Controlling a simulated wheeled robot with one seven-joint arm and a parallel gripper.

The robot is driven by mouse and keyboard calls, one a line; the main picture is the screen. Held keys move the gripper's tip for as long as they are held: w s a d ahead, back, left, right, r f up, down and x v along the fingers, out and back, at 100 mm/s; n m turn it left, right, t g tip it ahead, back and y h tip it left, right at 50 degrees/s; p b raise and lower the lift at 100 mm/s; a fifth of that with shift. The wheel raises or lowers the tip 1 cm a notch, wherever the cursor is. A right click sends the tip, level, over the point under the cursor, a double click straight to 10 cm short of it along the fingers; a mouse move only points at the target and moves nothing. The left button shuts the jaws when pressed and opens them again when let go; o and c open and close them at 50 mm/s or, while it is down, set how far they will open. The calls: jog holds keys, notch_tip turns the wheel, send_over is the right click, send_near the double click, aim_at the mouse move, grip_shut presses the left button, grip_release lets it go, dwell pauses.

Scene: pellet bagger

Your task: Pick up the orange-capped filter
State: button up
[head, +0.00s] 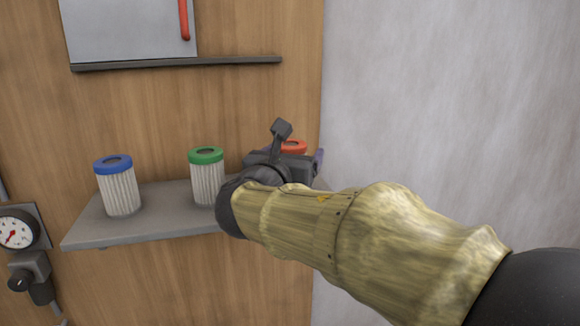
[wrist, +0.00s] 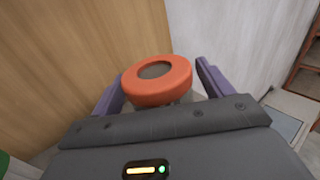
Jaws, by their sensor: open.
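The orange-capped filter (wrist: 157,92) shows in the wrist view as an orange ring cap with a dark centre, between the two purple fingers of my gripper (wrist: 158,90). The fingers stand apart, one on each side of the cap, and my gripper is open. Little of the filter's body shows below the cap. In the head view only part of the orange cap (head: 294,147) shows. My gripper and arm hide the rest of it at the right end of the shelf.
A blue-capped filter (head: 118,185) and a green-capped filter (head: 207,177) stand upright on the same grey shelf (head: 160,222), left of my gripper. A wooden panel (head: 240,100) is behind. A gauge (head: 17,232) is at the lower left. A grey wall (head: 440,90) is at the right.

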jog(key=shift+w, duration=0.1)
jog(key=shift+s, duration=0.25)
jog(key=c, duration=1.1)
jog(key=shift+w, duration=0.1)
jog(key=shift+r, duration=0.1)
notch_tip(320, 180, up, 10)
jog(key=shift+f+b, duration=0.1)
jog(key=shift+b, duration=0.85)
